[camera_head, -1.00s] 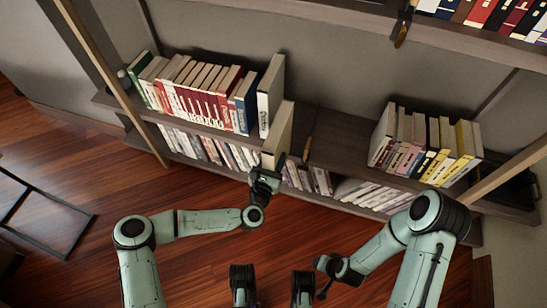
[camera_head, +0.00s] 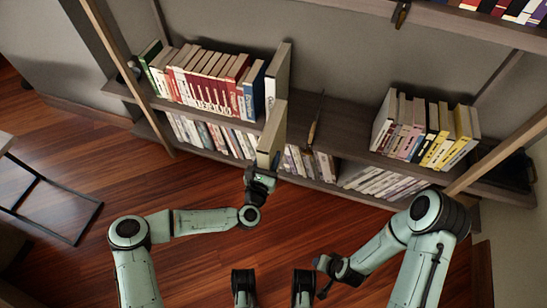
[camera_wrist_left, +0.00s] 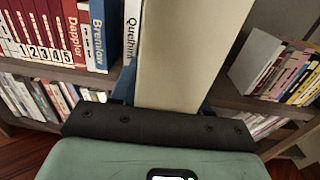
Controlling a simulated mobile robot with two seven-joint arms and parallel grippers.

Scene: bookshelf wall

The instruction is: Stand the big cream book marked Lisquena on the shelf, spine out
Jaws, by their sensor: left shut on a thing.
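The big cream book (camera_head: 272,132) is upright in my left gripper (camera_head: 261,176), which is shut on its lower end. It is at the front edge of the upper shelf board (camera_head: 335,128), right of the long row of books. In the left wrist view the book (camera_wrist_left: 190,50) rises from the gripper (camera_wrist_left: 160,115) as a plain cream face; no title on it is readable there. Whether it touches the shelf I cannot tell. My right gripper (camera_head: 328,270) is low at the right, away from the shelf; its fingers are not clear.
A row of books (camera_head: 205,82) ends in a tall white-spined book (camera_head: 277,75). Another book group (camera_head: 425,130) stands farther right. More books (camera_head: 378,183) fill the lower shelf.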

